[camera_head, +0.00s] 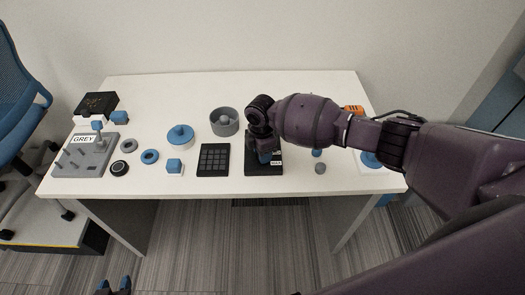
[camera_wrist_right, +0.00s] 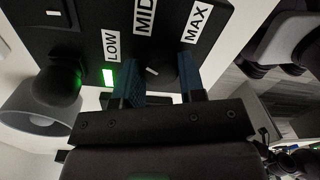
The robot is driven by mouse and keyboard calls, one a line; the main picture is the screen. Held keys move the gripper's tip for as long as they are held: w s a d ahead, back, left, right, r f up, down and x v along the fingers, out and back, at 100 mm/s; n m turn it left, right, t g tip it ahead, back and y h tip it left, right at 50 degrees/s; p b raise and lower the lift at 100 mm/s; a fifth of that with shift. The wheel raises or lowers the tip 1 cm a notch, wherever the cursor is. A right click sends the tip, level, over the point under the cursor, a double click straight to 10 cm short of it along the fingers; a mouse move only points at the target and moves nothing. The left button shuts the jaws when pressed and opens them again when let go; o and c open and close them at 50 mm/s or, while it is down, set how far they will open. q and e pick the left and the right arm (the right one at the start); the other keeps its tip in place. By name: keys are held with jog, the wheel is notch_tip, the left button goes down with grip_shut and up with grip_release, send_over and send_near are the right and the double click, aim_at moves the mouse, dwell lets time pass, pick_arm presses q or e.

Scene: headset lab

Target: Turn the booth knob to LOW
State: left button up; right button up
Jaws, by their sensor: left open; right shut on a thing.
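The black booth panel (camera_head: 252,168) lies near the front edge of the table, largely covered by my right arm in the head view. In the right wrist view the panel (camera_wrist_right: 88,22) shows LOW, MID and MAX labels, with a green light lit beside LOW. The dark knob (camera_wrist_right: 153,71), with a white pointer mark, sits between the blue fingers of my right gripper (camera_wrist_right: 160,82), which is shut on it. In the head view my right gripper (camera_head: 264,156) is over the panel. My left gripper (camera_head: 114,285) is open and empty, low in front of the table.
A black keypad (camera_head: 213,159) lies left of the panel, and a grey round bowl (camera_head: 224,121) behind it. A blue round part (camera_head: 180,136), loose rings and a grey pegged board (camera_head: 85,157) labelled GREY stand further left. The back middle of the table is clear.

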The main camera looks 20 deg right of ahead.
jog(key=n, duration=0.5)
jog(key=shift+n, duration=0.4)
jog(key=shift+r, duration=0.1)
jog(key=o, duration=0.9)
notch_tip(320, 180, up, 11)
jog(key=shift+w+a+f, duration=0.1)
jog(key=shift+w+a, duration=0.05)
dwell(0.6)
